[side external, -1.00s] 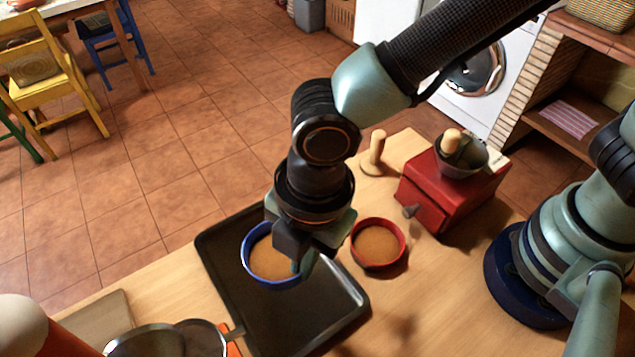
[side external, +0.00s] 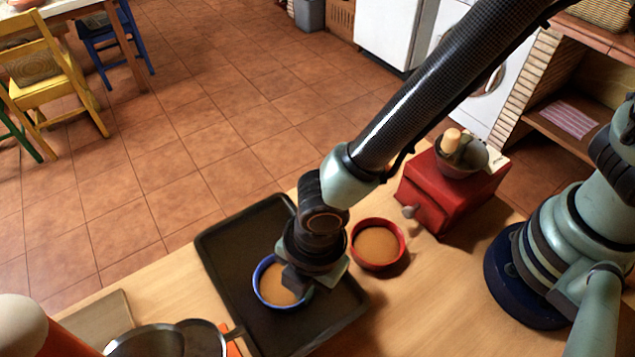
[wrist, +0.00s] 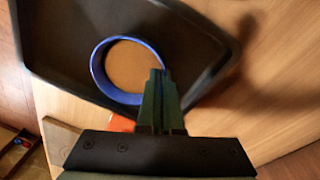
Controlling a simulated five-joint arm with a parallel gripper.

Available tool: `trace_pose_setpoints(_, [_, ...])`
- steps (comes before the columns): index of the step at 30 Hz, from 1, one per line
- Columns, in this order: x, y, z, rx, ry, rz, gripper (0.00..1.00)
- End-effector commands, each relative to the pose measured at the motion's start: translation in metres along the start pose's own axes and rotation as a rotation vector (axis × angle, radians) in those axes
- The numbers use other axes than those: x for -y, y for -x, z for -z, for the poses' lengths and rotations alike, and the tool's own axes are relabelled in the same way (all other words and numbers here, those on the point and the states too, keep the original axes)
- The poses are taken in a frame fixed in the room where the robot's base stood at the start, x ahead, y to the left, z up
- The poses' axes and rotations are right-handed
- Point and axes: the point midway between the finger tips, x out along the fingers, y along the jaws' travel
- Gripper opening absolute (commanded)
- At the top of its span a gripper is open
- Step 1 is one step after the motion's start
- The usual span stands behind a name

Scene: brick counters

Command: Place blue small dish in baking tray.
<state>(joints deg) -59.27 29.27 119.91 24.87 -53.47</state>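The blue small dish (side external: 275,284), with a tan inside, is at the black baking tray (side external: 232,242), within its outline. My gripper (side external: 303,291) is at the dish's right rim, pointing down. In the wrist view the fingers (wrist: 157,88) are close together on the rim of the blue dish (wrist: 130,66), pinching its wall. The dish looks about level and is low over the tray (wrist: 58,45) or on it; I cannot tell if it touches the bottom. The finger tips are partly hidden.
A red dish (side external: 377,244) stands on the wooden counter just right of the tray. A red grinder (side external: 455,195) stands farther right. Pans (side external: 165,342) and a board (side external: 92,322) lie left of the tray. The tray's near part is bare.

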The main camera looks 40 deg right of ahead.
Motion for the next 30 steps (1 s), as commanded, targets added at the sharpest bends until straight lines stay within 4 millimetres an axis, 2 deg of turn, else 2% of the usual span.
trace_pose_setpoints(4, [0.000, -0.003, 0.000, 0.000, 0.000, 0.000, 0.00])
trace_pose_setpoints(6, [0.000, -0.003, 0.000, 0.000, 0.000, 0.000, 0.29])
trace_pose_setpoints(7, [0.000, -0.003, 0.000, 0.000, 0.000, 0.000, 0.33])
trace_pose_setpoints(16, [0.000, -0.002, 0.000, 0.000, 0.000, 0.000, 0.33])
trace_pose_setpoints(20, [0.000, 0.004, 0.000, -0.001, 0.000, -0.001, 0.33])
trace_pose_setpoints(23, [-0.001, 0.016, 0.001, -0.002, 0.000, -0.003, 0.33])
trace_pose_setpoints(30, [-0.001, 0.059, 0.001, -0.004, 0.000, -0.005, 0.33])
